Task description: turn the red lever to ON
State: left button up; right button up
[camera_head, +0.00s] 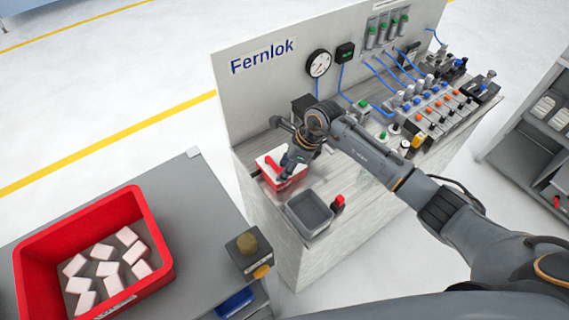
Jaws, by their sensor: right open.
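A low red box with a white top (296,178) sits on the workbench below the Fernlok panel. A red piece that looks like the lever (272,164) lies across its white top; its ON and OFF marks are too small to read. My right gripper (288,166) points down over this box, just right of the red lever. It is open, and its fingers and wrist hide part of the box. I cannot tell whether a finger touches the lever. My left gripper is out of view.
A grey bin (325,222) and a small red object (338,202) stand in front. A row of valves (430,115) and a gauge (319,63) are behind and right. A red crate (162,262) of white blocks stands on the left table.

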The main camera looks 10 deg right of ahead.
jog(key=shift+a+f, duration=0.1)
jog(key=shift+f, duration=0.15)
grip_shut()
